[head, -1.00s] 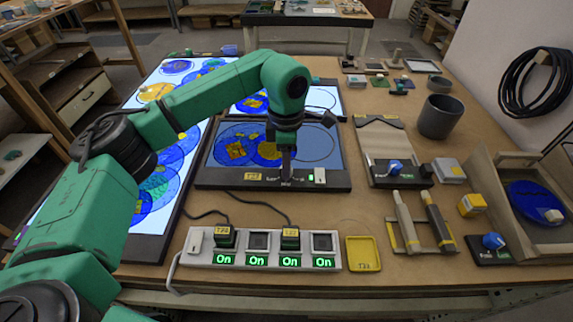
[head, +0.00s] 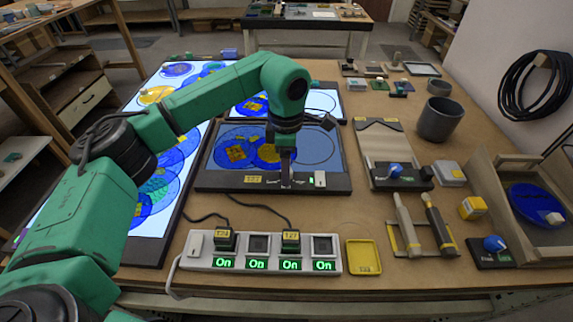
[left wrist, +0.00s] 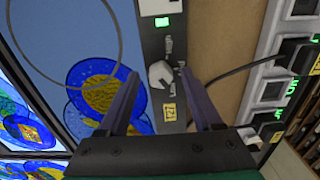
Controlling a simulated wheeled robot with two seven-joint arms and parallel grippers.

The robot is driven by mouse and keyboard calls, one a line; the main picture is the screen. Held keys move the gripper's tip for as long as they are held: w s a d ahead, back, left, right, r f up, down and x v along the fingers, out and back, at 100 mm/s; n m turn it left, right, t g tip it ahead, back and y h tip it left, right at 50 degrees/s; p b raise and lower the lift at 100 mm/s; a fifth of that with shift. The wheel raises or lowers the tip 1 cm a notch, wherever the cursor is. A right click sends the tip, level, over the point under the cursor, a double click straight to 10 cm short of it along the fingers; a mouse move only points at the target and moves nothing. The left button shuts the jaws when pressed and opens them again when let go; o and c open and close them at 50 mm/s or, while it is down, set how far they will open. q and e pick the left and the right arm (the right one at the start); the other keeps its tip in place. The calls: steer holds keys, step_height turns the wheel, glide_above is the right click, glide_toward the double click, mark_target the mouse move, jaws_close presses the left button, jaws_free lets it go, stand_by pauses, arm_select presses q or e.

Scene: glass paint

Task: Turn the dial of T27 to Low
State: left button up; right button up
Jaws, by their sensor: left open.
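The T27 light panel (head: 215,182) is a dark-framed lit board with blue discs and yellow pieces on it. Its yellow label (head: 253,179) is on the front frame and also shows in the left wrist view (left wrist: 169,112). The pale dial (left wrist: 160,74) sits on that frame, between the label and a green-lit switch. My left gripper (head: 286,184) points down at the front frame. In the left wrist view its fingers (left wrist: 161,100) are apart, with the dial between and beyond them; contact cannot be told. The dial's setting is too small to read. My right gripper is out of view.
A power strip (head: 262,265) with several green "On" displays lies in front of the panel, with cables between. A yellow tray (head: 363,257) is beside it. A larger lit panel (head: 165,90) stands left. A grey cup (head: 440,118) and other dial units stand right.

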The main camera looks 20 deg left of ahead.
arm_select(q)
step_height(320, 180, up, 15)
steer(key=shift+f, duration=0.2)
